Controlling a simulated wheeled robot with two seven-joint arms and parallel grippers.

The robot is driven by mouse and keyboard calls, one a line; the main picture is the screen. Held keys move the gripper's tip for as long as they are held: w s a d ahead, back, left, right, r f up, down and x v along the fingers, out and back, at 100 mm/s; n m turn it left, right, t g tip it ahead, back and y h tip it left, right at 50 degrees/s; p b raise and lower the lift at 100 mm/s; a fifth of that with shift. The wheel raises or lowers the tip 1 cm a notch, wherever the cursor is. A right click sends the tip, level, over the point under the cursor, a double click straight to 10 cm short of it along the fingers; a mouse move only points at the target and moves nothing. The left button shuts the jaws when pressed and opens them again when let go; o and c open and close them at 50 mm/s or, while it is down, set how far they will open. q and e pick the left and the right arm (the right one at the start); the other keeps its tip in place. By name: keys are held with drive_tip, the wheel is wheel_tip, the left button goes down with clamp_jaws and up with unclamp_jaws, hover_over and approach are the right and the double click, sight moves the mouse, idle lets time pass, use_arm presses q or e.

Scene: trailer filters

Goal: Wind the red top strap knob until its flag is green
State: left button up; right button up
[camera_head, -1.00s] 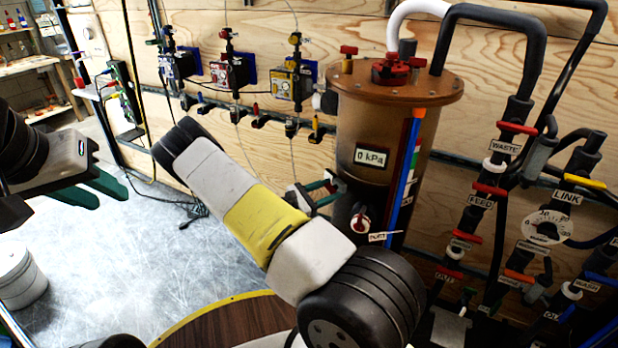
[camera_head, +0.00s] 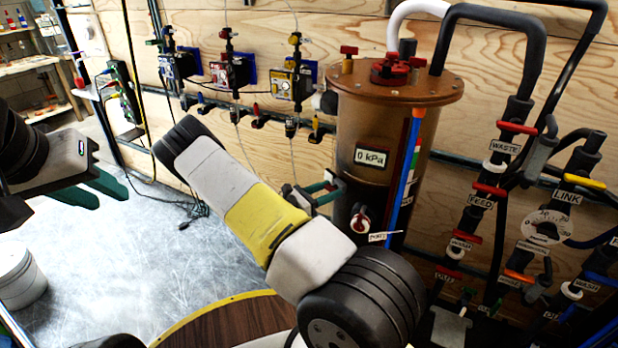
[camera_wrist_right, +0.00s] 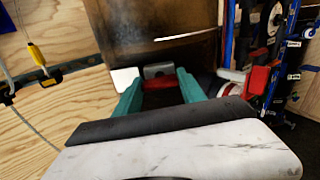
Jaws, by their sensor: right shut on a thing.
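My right gripper (camera_head: 328,193) reaches the front of the brown cylindrical tank (camera_head: 375,125), below its 0 kPa display. In the right wrist view its two green fingers (camera_wrist_right: 160,90) are shut on a dark red part, which I take to be the top strap knob (camera_wrist_right: 158,84). A grey block (camera_wrist_right: 158,70) sits just behind it against the tank, with a white plate (camera_wrist_right: 125,78) to its left. I cannot make out a green flag there. My left gripper (camera_head: 92,192) is open and empty at the left, far from the tank.
Right of the tank stand dark pipes with red valve handles (camera_head: 489,189) and labels. A blue tube (camera_head: 405,185) runs down the tank's front. Small valves (camera_head: 292,83) hang on the plywood wall. A white bucket (camera_head: 20,276) stands at left; the floor between is mostly clear.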

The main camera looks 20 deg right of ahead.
drive_tip(key=o, duration=1.4)
drive_tip(key=shift+c, duration=0.2)
drive_tip(key=shift+a, duration=0.15)
drive_tip(key=s+a, duration=0.1)
drive_tip(key=a, duration=0.6)
drive_tip(key=shift+s+a, duration=0.2)
drive_tip(key=shift+a, duration=0.05)
drive_tip(key=s+a+r+m+t+y, duration=0.1)
drive_tip(key=s+a+r+m+y, duration=0.3)
drive_tip(key=s+r+m+y, duration=0.2)
drive_tip(key=s+a+r+m+t+y, duration=0.1)
drive_tip(key=s+a+r+m+y, duration=0.3)
drive_tip(key=r, duration=1.1)
drive_tip(key=s+a+r+m+t+y, duration=0.1)
drive_tip(key=s+a+r+m+y, duration=0.4)
drive_tip(key=s+r+m+y, duration=0.5)
drive_tip(key=s+r, duration=0.1)
drive_tip(key=s, duration=0.3)
drive_tip(key=shift+s+r, duration=0.15)
drive_tip(key=shift+r, duration=0.1)
